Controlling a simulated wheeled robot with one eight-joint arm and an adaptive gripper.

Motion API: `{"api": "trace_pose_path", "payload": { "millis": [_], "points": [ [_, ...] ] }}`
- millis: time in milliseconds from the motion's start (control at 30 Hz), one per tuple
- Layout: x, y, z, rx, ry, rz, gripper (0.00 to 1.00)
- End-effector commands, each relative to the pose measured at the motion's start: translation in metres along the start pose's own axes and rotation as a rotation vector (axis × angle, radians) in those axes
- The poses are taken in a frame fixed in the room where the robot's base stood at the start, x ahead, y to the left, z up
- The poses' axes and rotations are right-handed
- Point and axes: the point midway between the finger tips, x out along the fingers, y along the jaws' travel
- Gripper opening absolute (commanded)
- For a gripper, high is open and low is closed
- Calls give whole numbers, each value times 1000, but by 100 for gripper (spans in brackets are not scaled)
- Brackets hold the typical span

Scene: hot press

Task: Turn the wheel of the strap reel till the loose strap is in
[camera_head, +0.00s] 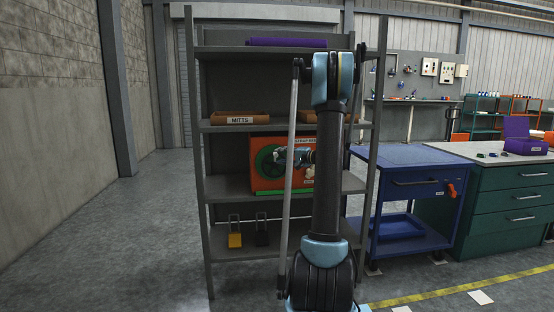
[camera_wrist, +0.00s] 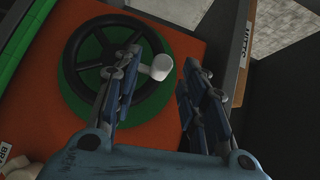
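The strap reel is an orange box (camera_head: 290,143) on a middle shelf in the head view, its label partly hidden by my arm. Its black wheel (camera_wrist: 74,50), with spokes over a green disc (camera_wrist: 103,101), fills the upper left of the wrist view. A pale grip knob (camera_wrist: 161,67) stands out from the wheel's rim. My gripper (camera_wrist: 158,72) is open, one finger over the wheel and the other right of the knob. The knob shows between the fingertips; I cannot tell whether they touch it. In the head view my gripper (camera_head: 284,158) is at the wheel. I cannot make out the loose strap.
The grey shelf rack (camera_head: 230,184) surrounds the reel, with a MITTS tray (camera_head: 240,119) above and two padlock-like items, yellow (camera_head: 235,239) and black (camera_head: 261,238), below. A blue cart (camera_head: 400,158) stands close on the right. The floor at left is clear.

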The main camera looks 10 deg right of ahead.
Motion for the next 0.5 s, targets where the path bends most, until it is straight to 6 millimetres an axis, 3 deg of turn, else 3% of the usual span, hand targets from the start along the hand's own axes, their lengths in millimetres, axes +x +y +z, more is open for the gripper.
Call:
{"api": "trace_pose_path", "payload": {
  "millis": [200,500],
  "points": [
    [23,0,0,0,0,0,39],
    [29,0,0,0,0,0,39]
  ]
}}
